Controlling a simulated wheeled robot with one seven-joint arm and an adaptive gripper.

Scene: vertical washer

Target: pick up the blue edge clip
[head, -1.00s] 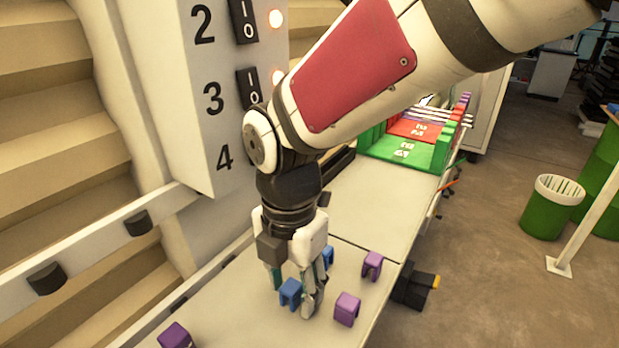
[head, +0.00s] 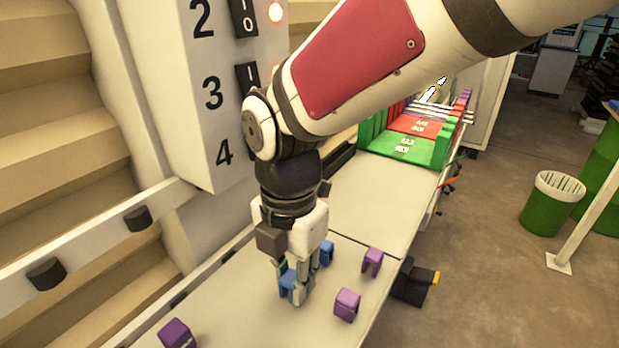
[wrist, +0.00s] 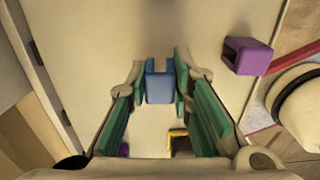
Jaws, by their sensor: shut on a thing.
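A blue edge clip (head: 287,284) is on the white table, partly hidden by my fingers. My gripper (head: 294,287) points down over it and is shut on it. In the wrist view the same blue clip (wrist: 159,88) sits between the tips of my green-padded fingers (wrist: 160,82). A second blue clip (head: 327,251) stands just behind my gripper in the head view, partly hidden by it. Whether the held clip is clear of the table cannot be told.
Purple clips stand right of my gripper (head: 347,304), farther back (head: 372,261) and at the front left (head: 176,334). A green and red sorting tray (head: 410,146) is at the table's far end. A numbered switch panel (head: 215,95) rises at the left.

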